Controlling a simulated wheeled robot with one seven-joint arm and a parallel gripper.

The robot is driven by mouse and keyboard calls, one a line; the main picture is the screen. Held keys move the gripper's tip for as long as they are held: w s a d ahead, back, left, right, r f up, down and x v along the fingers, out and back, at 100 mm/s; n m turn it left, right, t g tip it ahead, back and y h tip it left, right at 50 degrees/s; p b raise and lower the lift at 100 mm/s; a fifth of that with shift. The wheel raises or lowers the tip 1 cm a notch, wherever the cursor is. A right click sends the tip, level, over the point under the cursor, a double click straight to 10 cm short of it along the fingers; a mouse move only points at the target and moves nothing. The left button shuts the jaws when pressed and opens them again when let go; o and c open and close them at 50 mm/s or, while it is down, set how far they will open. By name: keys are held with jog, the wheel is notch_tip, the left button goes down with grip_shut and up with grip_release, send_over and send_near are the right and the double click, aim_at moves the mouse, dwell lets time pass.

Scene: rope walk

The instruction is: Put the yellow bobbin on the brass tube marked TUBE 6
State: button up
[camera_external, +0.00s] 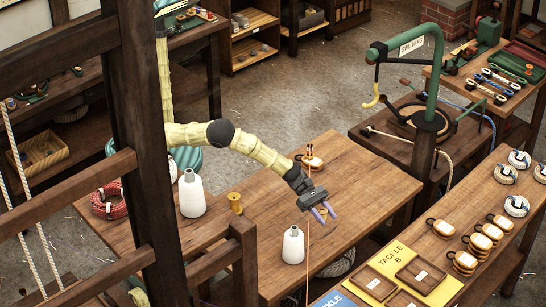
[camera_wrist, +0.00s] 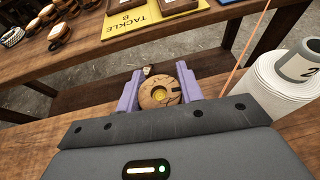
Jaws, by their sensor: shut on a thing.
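No brass tube marked TUBE 6 can be made out. A white cone (camera_external: 293,247) stands just left of and nearer than my gripper; in the wrist view a white body with a grey top (camera_wrist: 300,66) bears a 2.
A larger white cone (camera_external: 191,196) and a red rope coil (camera_external: 107,201) stand on the left of the table. A thin orange line (camera_external: 308,245) rises beside my gripper. A green crane-like stand (camera_external: 424,110) is behind right. The right bench holds blocks and a yellow TACKLE B board (camera_external: 397,257).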

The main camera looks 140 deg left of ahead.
jog(key=s+d+n+g+y+p, duration=0.1)
jog(key=s+d+n+y+p, duration=0.5)
jog(key=s+d+p, duration=0.6)
jog(key=s+r+n+g+y+p, duration=0.1)
jog(key=s+r+p, duration=0.3)
jog(key=s, duration=0.6)
jog(key=s+r+n+g+y+p, duration=0.1)
jog(key=s+r+n+y+p, duration=0.1)
jog(key=s+r+p, duration=0.3)
jog(key=s+y+p, duration=0.1)
jog(key=s+p, duration=0.2)
jog(key=s, duration=0.2)
jog(key=shift+s+d+r+n+g+y+p, duration=0.2)
jog(key=shift+s+d+n+g+y+p, duration=0.1)
jog(key=shift+d+n+g+p, duration=0.1)
jog(key=b, duration=0.5)
send_over(239, 196)
notch_tip(239, 196, down, 6)
jog(key=shift+r, duration=0.15)
jog(key=shift+d+p, duration=0.1)
jog(key=shift+p, duration=0.4)
